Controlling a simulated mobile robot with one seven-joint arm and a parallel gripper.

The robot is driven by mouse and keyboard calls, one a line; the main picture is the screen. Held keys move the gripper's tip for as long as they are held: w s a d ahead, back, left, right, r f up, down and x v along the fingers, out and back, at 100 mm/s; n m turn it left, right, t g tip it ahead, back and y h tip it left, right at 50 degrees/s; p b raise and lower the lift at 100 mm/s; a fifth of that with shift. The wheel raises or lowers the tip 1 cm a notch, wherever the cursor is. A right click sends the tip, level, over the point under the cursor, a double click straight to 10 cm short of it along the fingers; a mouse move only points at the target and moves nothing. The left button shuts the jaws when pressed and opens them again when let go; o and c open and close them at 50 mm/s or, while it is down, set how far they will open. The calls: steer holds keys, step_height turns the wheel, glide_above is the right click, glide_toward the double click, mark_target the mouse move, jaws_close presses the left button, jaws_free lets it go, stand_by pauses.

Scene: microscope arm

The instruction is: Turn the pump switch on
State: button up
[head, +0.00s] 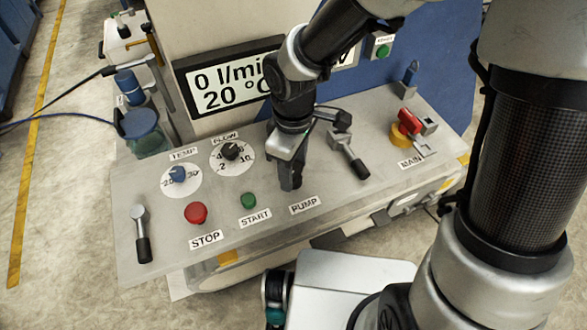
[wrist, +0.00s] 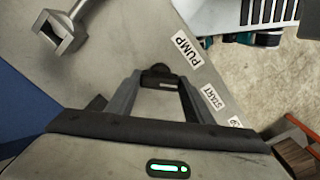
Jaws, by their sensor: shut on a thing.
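The pump switch is a small black knob (wrist: 157,74) with a pale mark, beside the PUMP label (wrist: 187,50) in the wrist view. My gripper (wrist: 156,84) has one finger on each side of it and is shut on it at the fingertips. In the head view my gripper (head: 290,183) points down at the panel just above the PUMP label (head: 304,204) and hides the switch. The display (head: 228,84) reads 0 l/min and 20 °C, partly covered by my arm.
Left of my gripper are the green START button (head: 248,201), red STOP button (head: 196,212), TEMP dial (head: 178,175) and FLOW dial (head: 231,152). A lever (head: 348,155) stands close on the right. The red MAIN switch (head: 408,121) is farther right.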

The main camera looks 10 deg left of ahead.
mark_target(294, 171)
steer(key=m+b, duration=0.1)
steer(key=m, duration=0.3)
steer(key=shift+m+b, duration=0.3)
steer(key=shift+b, duration=0.05)
steer(key=shift+m+b, duration=0.65)
steer(key=shift+m, duration=1.15)
steer(key=o, duration=1.1)
steer(key=shift+c, duration=0.2)
steer(key=shift+r, duration=0.1)
step_height(294, 171, up, 17)
steer(key=p, duration=0.3)
steer(key=shift+r, duration=0.15)
